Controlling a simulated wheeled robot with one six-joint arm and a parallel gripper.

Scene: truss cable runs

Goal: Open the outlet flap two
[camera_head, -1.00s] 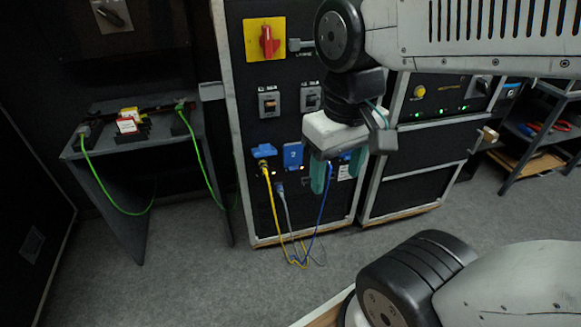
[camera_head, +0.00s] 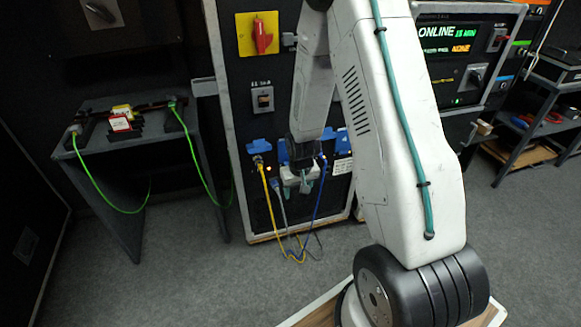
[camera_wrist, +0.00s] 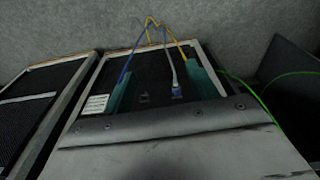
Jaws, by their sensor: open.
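Outlet flap two, a blue cover (camera_head: 282,152), is on the black panel of the rack in the head view. Only its left edge shows; my wrist and gripper hide the rest, so I cannot tell its position. My gripper (camera_head: 301,186) is in front of the panel, just below the flap, pointing down. In the wrist view my gripper (camera_wrist: 158,84) has its teal fingers apart, with nothing seen between them touching both. I cannot tell whether a finger touches the flap.
Another blue flap (camera_head: 259,146) is left, above a yellow cable (camera_head: 265,190). A blue cable (camera_head: 318,205) and a grey cable (camera_wrist: 170,68) hang close to the fingers. A side table (camera_head: 130,140) with green cables stands left.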

